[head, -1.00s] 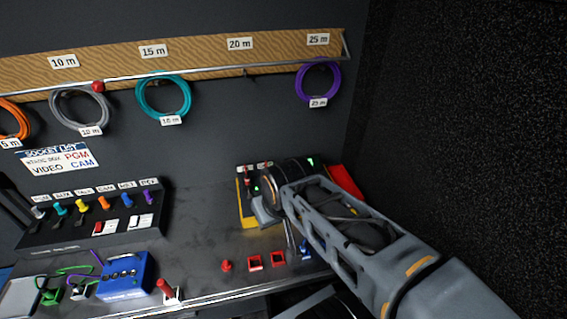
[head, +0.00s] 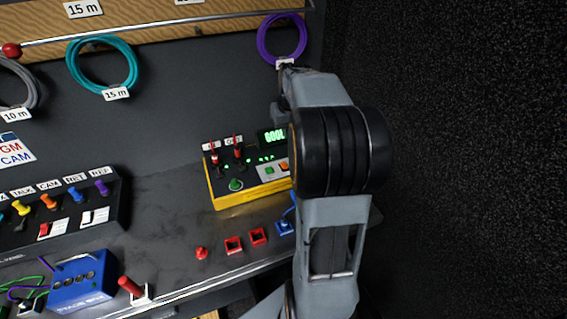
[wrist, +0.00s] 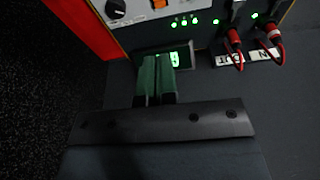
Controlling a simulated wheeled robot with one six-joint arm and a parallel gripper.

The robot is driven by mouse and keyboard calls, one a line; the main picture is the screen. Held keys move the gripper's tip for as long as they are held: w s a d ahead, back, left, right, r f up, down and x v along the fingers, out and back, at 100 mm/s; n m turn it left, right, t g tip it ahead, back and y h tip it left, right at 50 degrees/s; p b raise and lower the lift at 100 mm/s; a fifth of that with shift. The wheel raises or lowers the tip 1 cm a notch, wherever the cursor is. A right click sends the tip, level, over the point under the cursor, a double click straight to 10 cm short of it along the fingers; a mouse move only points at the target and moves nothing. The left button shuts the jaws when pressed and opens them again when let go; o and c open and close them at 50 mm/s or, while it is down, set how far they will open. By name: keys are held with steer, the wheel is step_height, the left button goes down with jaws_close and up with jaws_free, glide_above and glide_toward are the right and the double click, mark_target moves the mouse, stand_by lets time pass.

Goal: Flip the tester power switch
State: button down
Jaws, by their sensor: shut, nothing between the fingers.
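The tester is a yellow-sided box (head: 250,197) with a dark top on the bench. Its green lit display (head: 272,137) reads roughly "GOOL", with its right part behind my arm. An orange switch (head: 284,166) and a green button (head: 269,170) are on its top; I cannot tell which control is power. In the wrist view the tester appears upside down, with an orange control (wrist: 159,4) at the top edge. My gripper (wrist: 157,58) is shut and empty, in front of the display. I cannot tell whether it touches. The head view does not show the fingers.
Two red plugs with cables (wrist: 233,57) stand in the tester beside my gripper. A black knob (wrist: 115,8) is at its other side. A blue box (head: 82,280) and a red lever (head: 131,287) are at the bench's front left. A purple cable coil (head: 283,40) hangs above.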

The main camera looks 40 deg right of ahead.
steer(key=shift+r+n, duration=0.1)
steer(key=shift+n, duration=0.2)
steer(key=shift+s, duration=0.1)
glide_above(284, 166)
step_height(284, 166, down, 12)
steer(key=shift+s+r, duration=0.1)
steer(key=shift+r, duration=0.15)
steer(key=shift+s+f, duration=0.2)
steer(key=shift+f, duration=0.95)
